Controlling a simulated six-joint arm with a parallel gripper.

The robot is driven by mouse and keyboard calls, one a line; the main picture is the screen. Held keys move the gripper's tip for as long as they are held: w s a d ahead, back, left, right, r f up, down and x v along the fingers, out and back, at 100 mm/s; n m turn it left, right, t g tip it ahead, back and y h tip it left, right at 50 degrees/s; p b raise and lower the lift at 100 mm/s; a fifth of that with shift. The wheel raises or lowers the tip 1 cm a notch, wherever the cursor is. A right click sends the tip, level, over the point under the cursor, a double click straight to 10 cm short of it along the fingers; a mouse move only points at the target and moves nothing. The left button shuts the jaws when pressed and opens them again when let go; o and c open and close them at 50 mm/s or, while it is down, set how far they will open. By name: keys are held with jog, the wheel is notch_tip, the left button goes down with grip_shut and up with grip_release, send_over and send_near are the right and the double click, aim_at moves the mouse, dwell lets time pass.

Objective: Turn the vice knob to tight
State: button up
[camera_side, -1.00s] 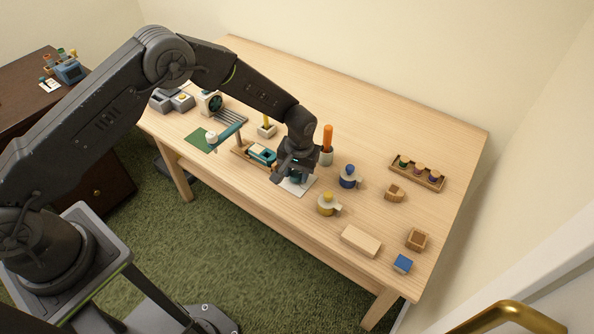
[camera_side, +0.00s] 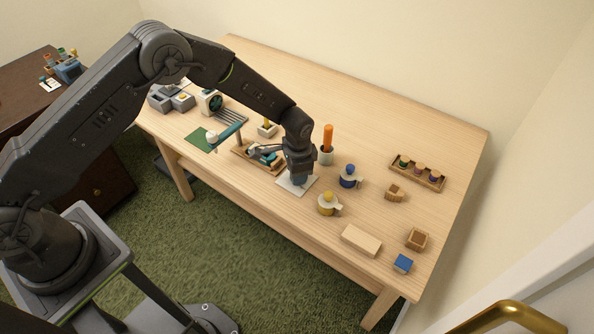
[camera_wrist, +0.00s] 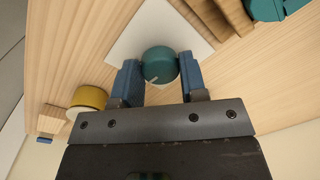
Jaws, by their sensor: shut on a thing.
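The vice knob, a round teal knob (camera_wrist: 159,65) with a pale pointer line near its lower left edge, sits over a white plate (camera_wrist: 136,33) in the wrist view. My gripper (camera_wrist: 159,72) has its blue fingers on either side of the knob, shut on it. In the side view my gripper (camera_side: 300,180) points down over the white plate (camera_side: 287,184) and hides the knob. The teal vice (camera_side: 262,153) on its wooden base lies just left of my gripper. Tight or loose marks cannot be made out.
A pale wooden block (camera_side: 361,240) lies farther right.

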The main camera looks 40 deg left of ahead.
jog(key=m, duration=0.5)
dwell(0.8)
jog(key=o, duration=0.9)
jog(key=shift+r, duration=0.15)
jog(key=r, duration=1.3)
jog(key=shift+s+d+r, duration=0.15)
jog(key=shift+s+r, duration=0.15)
jog(key=shift+s, duration=0.1)
